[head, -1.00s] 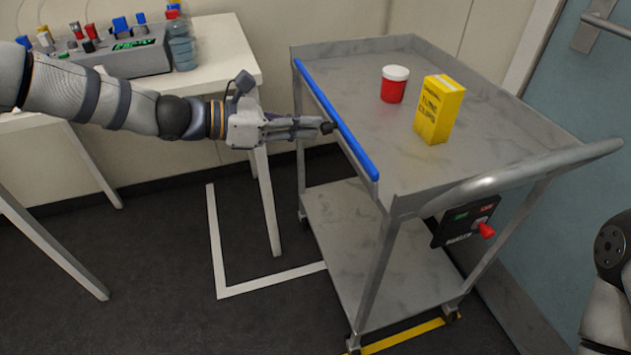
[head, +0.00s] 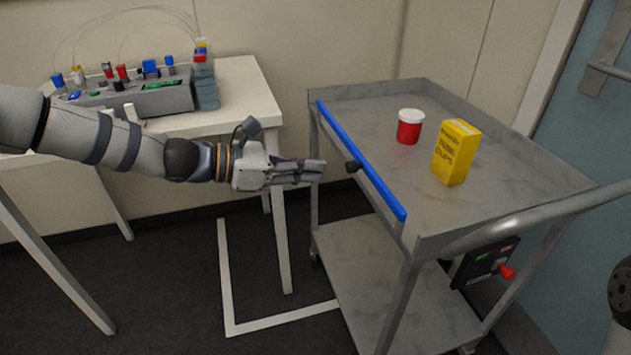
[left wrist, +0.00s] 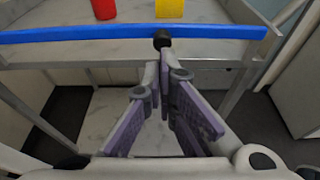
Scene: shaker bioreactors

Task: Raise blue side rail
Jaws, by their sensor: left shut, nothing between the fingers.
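The blue side rail (head: 362,160) runs along the left edge of the grey cart's top tray, near the level of its rim. A black knob (head: 353,166) sticks out from the rail's outer side. My left gripper (head: 323,169) is shut and empty, pointing at the knob with a small gap between. In the left wrist view the rail (left wrist: 80,34) crosses the top, with the knob (left wrist: 162,39) just beyond my closed fingertips (left wrist: 164,72). My right gripper is out of view.
A red jar with a white lid (head: 409,128) and a yellow box (head: 456,152) stand on the cart's top (head: 510,190). A push handle (head: 540,213) and a panel with a red switch (head: 486,264) are at its near end. A white table (head: 238,92) carries lab equipment at left.

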